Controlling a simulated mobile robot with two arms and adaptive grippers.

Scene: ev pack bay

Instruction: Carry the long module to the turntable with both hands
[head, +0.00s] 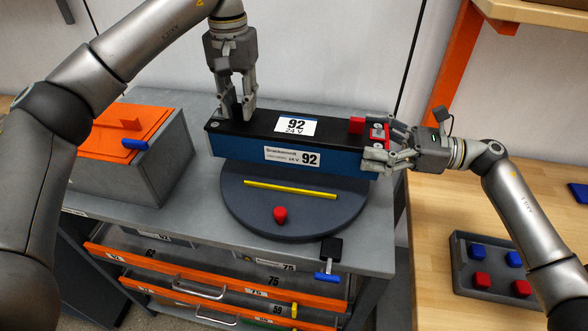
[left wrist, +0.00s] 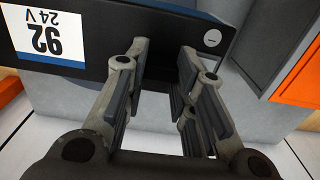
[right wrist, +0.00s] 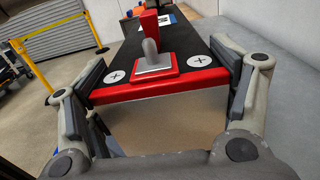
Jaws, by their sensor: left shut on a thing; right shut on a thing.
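The long module (head: 225,145) is blue with a black top and "92 24 V" labels. It lies roughly level across the back of the round dark turntable (head: 325,218) and hides that part; I cannot tell whether they touch. My left gripper (head: 236,112) comes down from above and is shut on the module's left end. My right gripper (head: 380,150) is shut on its right end, at the red end piece. The module's black top and label also show in the left wrist view (left wrist: 120,65). The right wrist view shows the red end piece (right wrist: 150,82) between the fingers.
A grey box with an orange lid (head: 120,133) stands left on the grey bench. A blue-handled clamp (head: 328,262) is at the front edge, above open orange-fronted drawers (head: 170,268). A tray (head: 460,265) sits on the wooden table.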

